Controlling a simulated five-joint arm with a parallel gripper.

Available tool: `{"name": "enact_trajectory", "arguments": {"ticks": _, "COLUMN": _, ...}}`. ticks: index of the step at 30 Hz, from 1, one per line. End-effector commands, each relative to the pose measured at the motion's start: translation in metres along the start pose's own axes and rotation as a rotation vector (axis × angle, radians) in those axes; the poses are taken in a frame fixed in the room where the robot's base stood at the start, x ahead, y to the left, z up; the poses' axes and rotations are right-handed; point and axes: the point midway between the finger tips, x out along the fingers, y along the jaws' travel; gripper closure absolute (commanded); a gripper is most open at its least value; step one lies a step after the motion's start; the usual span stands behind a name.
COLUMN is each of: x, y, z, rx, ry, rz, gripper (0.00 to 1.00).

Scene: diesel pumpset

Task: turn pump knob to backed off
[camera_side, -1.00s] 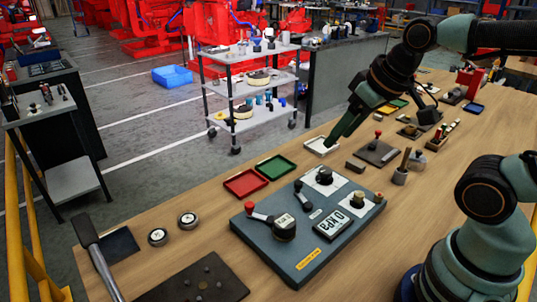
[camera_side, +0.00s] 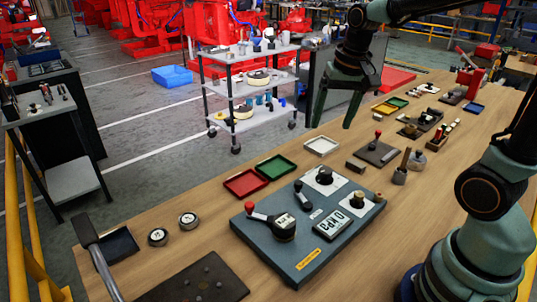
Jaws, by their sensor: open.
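A blue-grey panel (camera_side: 262,249) lies on the wooden bench. Near its back edge, a round black knob (camera_side: 324,175) stands on a white plate. A second dark knob (camera_side: 357,199) stands on another white plate at its right. I cannot tell which one is the pump knob, or read their settings. The panel also bears a red-balled lever (camera_side: 250,207), a small black lever (camera_side: 302,194) and a display reading 0 kPa (camera_side: 333,225). My gripper (camera_side: 331,125) points down, open and empty, above and behind the panel, apart from both knobs.
Red (camera_side: 245,184), green (camera_side: 276,167) and white (camera_side: 321,146) trays lie behind the panel. A base with a red-tipped lever (camera_side: 378,150) and a pot with a wooden handle (camera_side: 400,174) stand to the right. Two round gauges (camera_side: 158,237) lie left.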

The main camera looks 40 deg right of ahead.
Motion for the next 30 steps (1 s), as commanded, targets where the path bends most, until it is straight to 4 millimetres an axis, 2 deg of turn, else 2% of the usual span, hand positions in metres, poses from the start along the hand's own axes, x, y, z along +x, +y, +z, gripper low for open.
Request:
{"name": "enact_trajectory", "arguments": {"ticks": 3, "x": 0.022, "y": 0.010, "z": -0.023, "rx": 0.163, "ry": -0.068, "rz": 0.046, "gripper": 0.21}}
{"name": "enact_trajectory", "arguments": {"ticks": 6, "x": 0.040, "y": 0.019, "z": -0.038, "rx": 0.284, "ry": -0.112, "rz": 0.080, "gripper": 0.21}}
{"name": "enact_trajectory", "arguments": {"ticks": 12, "x": 0.064, "y": 0.032, "z": -0.055, "rx": 0.437, "ry": -0.162, "rz": 0.125, "gripper": 0.21}}
{"name": "enact_trajectory", "arguments": {"ticks": 20, "x": 0.081, "y": 0.036, "z": -0.055, "rx": 0.470, "ry": -0.175, "rz": 0.137, "gripper": 0.21}}
{"name": "enact_trajectory", "arguments": {"ticks": 30, "x": 0.142, "y": 0.041, "z": -0.041, "rx": 0.468, "ry": -0.178, "rz": 0.139, "gripper": 0.21}}
